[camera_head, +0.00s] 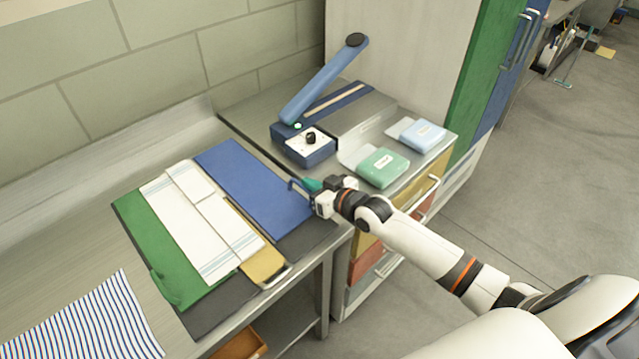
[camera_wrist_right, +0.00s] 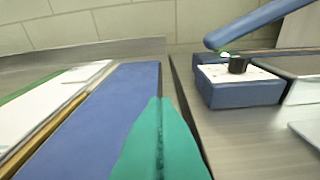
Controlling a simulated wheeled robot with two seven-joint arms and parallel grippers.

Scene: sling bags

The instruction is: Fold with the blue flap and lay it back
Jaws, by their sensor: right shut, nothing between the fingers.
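The blue flap (camera_head: 252,187) of the folding board lies flat and open on the right side of the board; it also shows in the right wrist view (camera_wrist_right: 98,112). A white cloth with pale stripes (camera_head: 198,222) lies on the board, left of the blue flap, partly over the green flap (camera_head: 160,247) and the yellow flap (camera_head: 264,264). My right gripper (camera_head: 312,185) has teal fingers, at the right edge of the blue flap beside a small blue handle (camera_head: 296,187). The fingers (camera_wrist_right: 160,140) are shut together and empty. My left gripper is out of view.
A blue sealer (camera_head: 307,147) with a raised arm stands on the cabinet behind. Green (camera_head: 383,167) and light-blue (camera_head: 423,135) packets lie on the cabinet right of it. A striped cloth (camera_head: 90,325) lies at the table's front left. A wall closes the back.

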